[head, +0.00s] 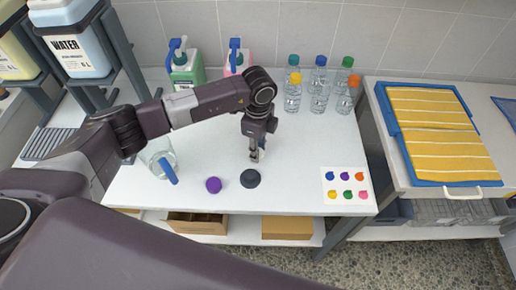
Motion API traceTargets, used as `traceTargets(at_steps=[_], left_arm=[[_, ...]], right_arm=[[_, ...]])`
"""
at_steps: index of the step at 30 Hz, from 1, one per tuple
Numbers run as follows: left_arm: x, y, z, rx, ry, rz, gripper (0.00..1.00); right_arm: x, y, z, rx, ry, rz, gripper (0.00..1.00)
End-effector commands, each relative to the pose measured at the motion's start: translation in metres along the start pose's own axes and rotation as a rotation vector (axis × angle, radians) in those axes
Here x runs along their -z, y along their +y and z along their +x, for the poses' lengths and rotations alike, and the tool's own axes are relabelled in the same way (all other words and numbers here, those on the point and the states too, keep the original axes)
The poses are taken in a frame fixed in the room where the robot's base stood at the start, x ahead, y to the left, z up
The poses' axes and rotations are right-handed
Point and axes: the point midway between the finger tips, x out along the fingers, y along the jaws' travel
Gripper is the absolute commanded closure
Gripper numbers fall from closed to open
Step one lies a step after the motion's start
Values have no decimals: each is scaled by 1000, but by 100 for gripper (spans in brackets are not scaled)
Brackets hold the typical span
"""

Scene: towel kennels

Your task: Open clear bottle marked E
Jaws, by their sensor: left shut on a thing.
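My left gripper (256,156) is over the middle of the white table, pointing down. It is shut on a pale, clear-looking thing (262,154), mostly hidden by the fingers; I cannot tell whether it is a bottle. Several clear bottles (320,98) with coloured caps stand upright at the back right of the table. Their markings are too small to read, so I cannot tell which is E. A purple round thing (213,185) and a dark grey round thing (250,178) lie in front of the gripper. My right gripper is not in view.
A clear jug (161,157) with a blue handle stands at the left. A green pump bottle (187,68) and a pink one (237,58) stand at the back. A card with coloured drops (348,204) lies front right. A blue tray (399,132) with yellow towels is farther right.

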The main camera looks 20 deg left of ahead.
Motion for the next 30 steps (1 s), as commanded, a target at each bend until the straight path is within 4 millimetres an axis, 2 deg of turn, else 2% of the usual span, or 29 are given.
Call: traceTargets(at_steps=[2,3,8,15,20,23,30], left_arm=[[0,0,3,0,0,0,100],[0,0,4,0,0,0,74],[0,0,3,0,0,0,57],[0,0,2,0,0,0,57],[0,-1,-7,2,0,0,57],[0,-2,-23,5,0,1,57],[0,-2,-75,6,0,1,57]], right_arm=[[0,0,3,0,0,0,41],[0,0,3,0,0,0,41],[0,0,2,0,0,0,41],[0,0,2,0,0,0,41],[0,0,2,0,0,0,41],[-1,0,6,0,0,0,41],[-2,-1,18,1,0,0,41]])
